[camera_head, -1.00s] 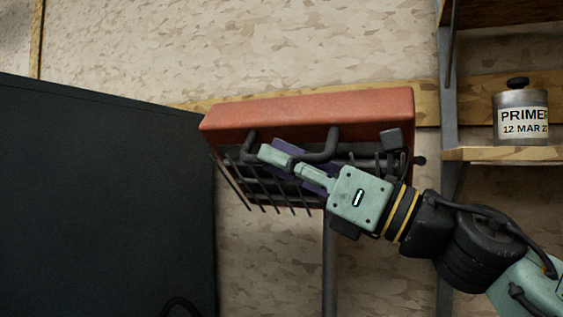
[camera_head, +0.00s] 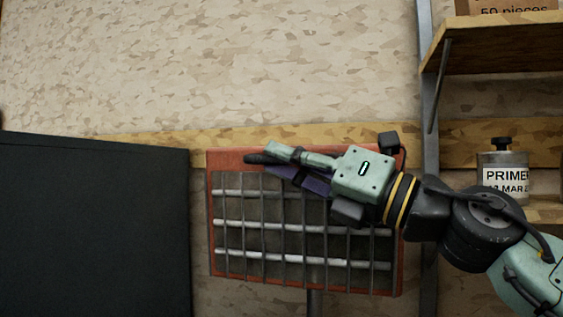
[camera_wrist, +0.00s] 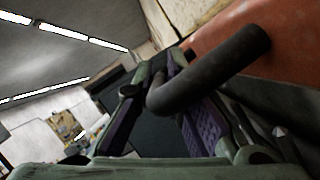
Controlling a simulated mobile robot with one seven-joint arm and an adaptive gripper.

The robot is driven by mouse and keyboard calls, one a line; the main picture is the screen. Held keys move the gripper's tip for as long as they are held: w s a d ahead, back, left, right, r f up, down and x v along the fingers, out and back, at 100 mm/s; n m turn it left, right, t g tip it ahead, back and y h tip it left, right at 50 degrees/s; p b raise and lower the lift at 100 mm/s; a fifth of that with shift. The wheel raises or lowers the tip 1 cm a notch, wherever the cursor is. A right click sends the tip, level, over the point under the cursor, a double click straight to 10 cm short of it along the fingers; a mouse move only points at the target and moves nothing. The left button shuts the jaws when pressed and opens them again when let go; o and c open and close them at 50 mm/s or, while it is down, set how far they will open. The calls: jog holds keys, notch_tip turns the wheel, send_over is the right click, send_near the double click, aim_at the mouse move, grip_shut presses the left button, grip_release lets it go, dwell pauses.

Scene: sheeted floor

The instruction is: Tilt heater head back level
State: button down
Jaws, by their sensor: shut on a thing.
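The heater head (camera_head: 212,215) is a red-orange box on a thin post (camera_head: 314,302). In the head view its dark grille (camera_head: 285,243), with pale bars behind it, squarely faces the camera, so the head looks about level. My gripper (camera_head: 278,164) lies across its top edge, reaching in from the right. In the wrist view a bent black handle (camera_wrist: 205,75) joins the red housing (camera_wrist: 225,38) and passes between my purple-padded fingers, which are shut on it. In the head view the fingers hide most of the handle.
A large dark panel (camera_head: 90,230) stands close at left. A primer can (camera_head: 502,172) sits on a lower wooden shelf at right, with another shelf (camera_head: 500,38) and a cardboard box (camera_head: 505,8) above. A metal upright (camera_head: 428,90) is just right of the heater.

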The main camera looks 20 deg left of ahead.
jog(key=shift+w+r, duration=0.35)
jog(key=shift+d, duration=0.1)
jog(key=c, duration=1.6)
grip_release()
jog(key=shift+c, duration=0.2)
jog(key=v, duration=1.2)
